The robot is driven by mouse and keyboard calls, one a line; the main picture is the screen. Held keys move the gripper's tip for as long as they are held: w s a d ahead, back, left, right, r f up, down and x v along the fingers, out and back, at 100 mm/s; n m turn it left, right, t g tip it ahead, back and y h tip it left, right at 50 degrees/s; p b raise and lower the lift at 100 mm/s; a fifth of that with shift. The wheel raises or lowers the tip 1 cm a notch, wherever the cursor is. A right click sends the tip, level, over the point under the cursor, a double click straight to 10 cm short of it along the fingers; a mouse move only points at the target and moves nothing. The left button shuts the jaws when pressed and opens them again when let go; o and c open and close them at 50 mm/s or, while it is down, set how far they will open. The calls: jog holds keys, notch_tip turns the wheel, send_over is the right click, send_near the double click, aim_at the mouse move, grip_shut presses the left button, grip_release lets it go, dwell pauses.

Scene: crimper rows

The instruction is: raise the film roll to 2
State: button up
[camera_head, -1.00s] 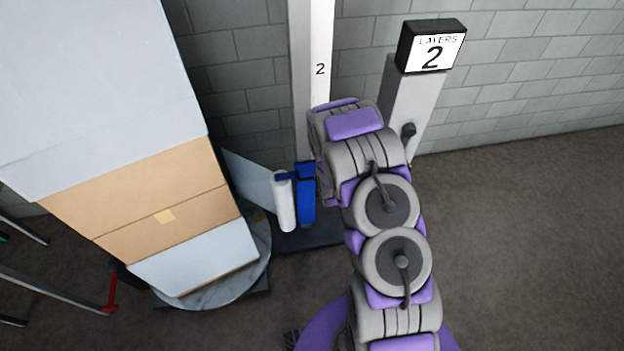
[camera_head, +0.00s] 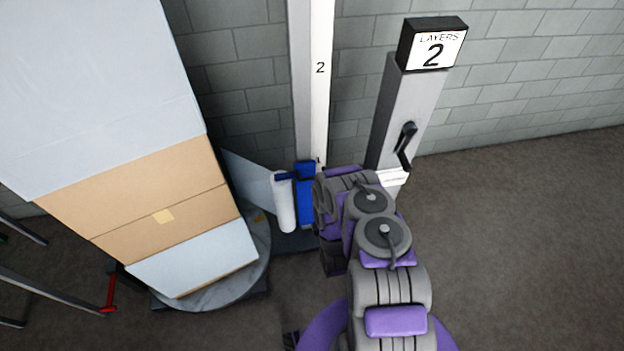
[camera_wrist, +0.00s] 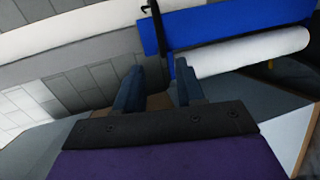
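The white film roll (camera_head: 284,203) hangs upright low down beside the blue carriage (camera_head: 306,190) on the mast (camera_head: 320,110). A "2" is printed high on the mast, well above the roll. In the wrist view, the film roll (camera_wrist: 250,52) and blue carriage (camera_wrist: 225,28) lie across the upper right, with a thin black bar (camera_wrist: 158,25) crossing the carriage. My gripper (camera_wrist: 160,68) has its two fingers apart with nothing seen held between them, and its tips point toward the carriage. In the head view my arm hides the gripper.
A tall stack of boxes (camera_head: 160,200) stands on a round turntable (camera_head: 262,262) at left. A post (camera_head: 400,110) with a black handle and a sign (camera_head: 434,48) reading "LAYERS 2" stands right of the mast. The floor at right is clear.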

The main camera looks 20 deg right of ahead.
aim_at(312, 179)
jog(key=b+x, duration=0.8)
jog(key=x, duration=0.9)
jog(key=shift+w+a, duration=0.1)
jog(key=shift+a, duration=0.05)
jog(key=shift+c, duration=0.2)
jog(key=shift+f, duration=0.1)
grip_shut()
